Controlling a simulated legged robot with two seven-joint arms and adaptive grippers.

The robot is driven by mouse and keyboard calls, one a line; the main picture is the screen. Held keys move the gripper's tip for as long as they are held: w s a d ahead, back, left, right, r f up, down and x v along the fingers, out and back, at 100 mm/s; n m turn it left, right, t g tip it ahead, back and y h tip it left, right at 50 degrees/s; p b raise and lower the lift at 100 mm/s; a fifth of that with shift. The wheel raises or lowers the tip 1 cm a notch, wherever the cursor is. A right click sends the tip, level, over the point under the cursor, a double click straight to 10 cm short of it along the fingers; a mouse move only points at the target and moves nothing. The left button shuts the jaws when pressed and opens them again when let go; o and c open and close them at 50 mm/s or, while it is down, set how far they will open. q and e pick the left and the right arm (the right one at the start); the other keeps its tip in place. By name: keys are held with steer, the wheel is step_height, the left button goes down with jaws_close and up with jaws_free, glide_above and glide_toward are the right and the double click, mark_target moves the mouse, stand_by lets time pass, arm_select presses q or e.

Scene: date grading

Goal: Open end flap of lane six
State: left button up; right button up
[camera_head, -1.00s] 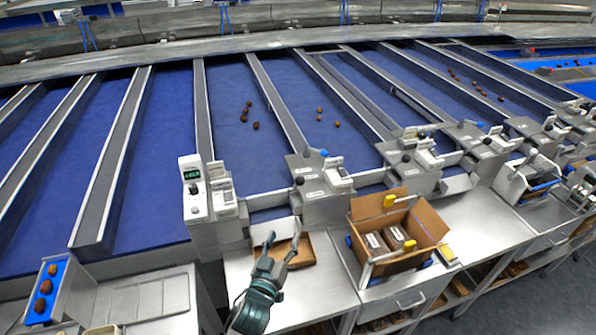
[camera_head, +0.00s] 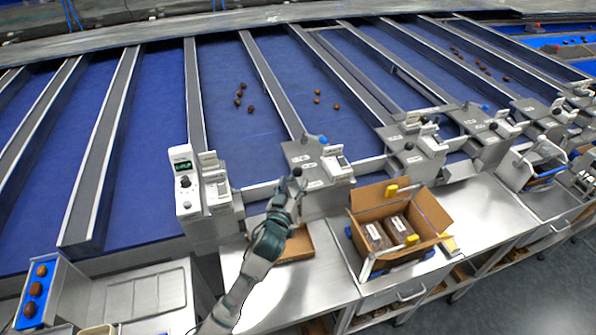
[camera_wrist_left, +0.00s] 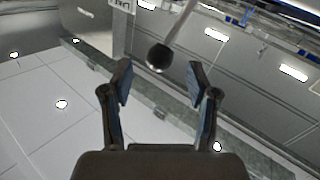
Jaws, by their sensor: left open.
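My left gripper (camera_head: 288,188) is open and empty, raised at a metal lane-end station (camera_head: 310,160). A round black knob (camera_head: 297,171) on that station is at its fingertips. In the left wrist view the same black knob (camera_wrist_left: 158,57) is on a thin rod, ahead of and between the spread fingers (camera_wrist_left: 160,88); I cannot tell whether they touch it. A metal end bar (camera_head: 262,190) crosses the foot of the blue lane left of the station. I see no readable lane number. My right gripper is not in view.
A brown tray (camera_head: 300,246) lies on the steel bench under my left arm. An open cardboard box (camera_head: 430,215) with packs stands to the right. A display unit (camera_head: 184,182) stands left of the arm. Several dates (camera_head: 240,93) lie on the blue lanes.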

mark_target(296, 176)
arm_select(q)
steer(key=x, duration=0.5)
steer(key=shift+w, duration=0.2)
jaws_close()
